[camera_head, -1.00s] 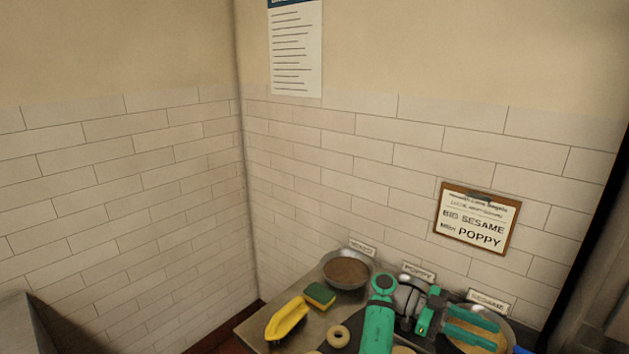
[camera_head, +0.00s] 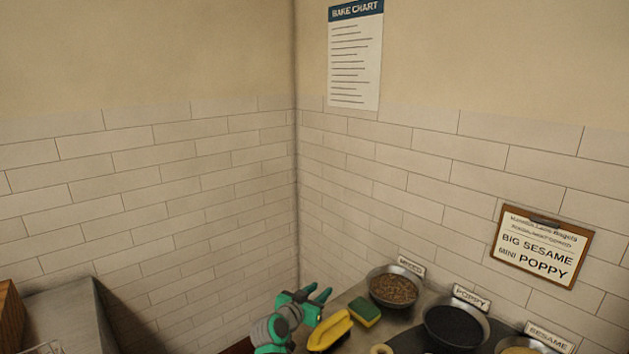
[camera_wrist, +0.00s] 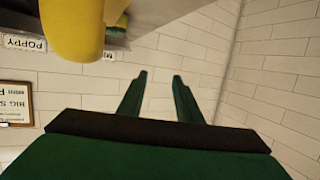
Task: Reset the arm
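My gripper (camera_head: 324,293) shows at the bottom middle of the head view, raised at the left end of the metal counter (camera_head: 352,294), beside a yellow scoop-like thing (camera_head: 331,331). In the wrist view my gripper (camera_wrist: 160,78) has its two green fingers apart, with only tiled wall between them. It is open and empty. The yellow thing (camera_wrist: 73,30) also shows at the top left of the wrist view, apart from the fingers.
A green and yellow sponge (camera_head: 365,312) lies on the counter. Bowls labelled mixed (camera_head: 395,288), poppy (camera_head: 456,326) and sesame (camera_head: 522,348) stand to the right. A bagel (camera_head: 381,349) shows at the bottom edge. A clipboard (camera_head: 543,246) hangs on the wall. The air above the counter is clear.

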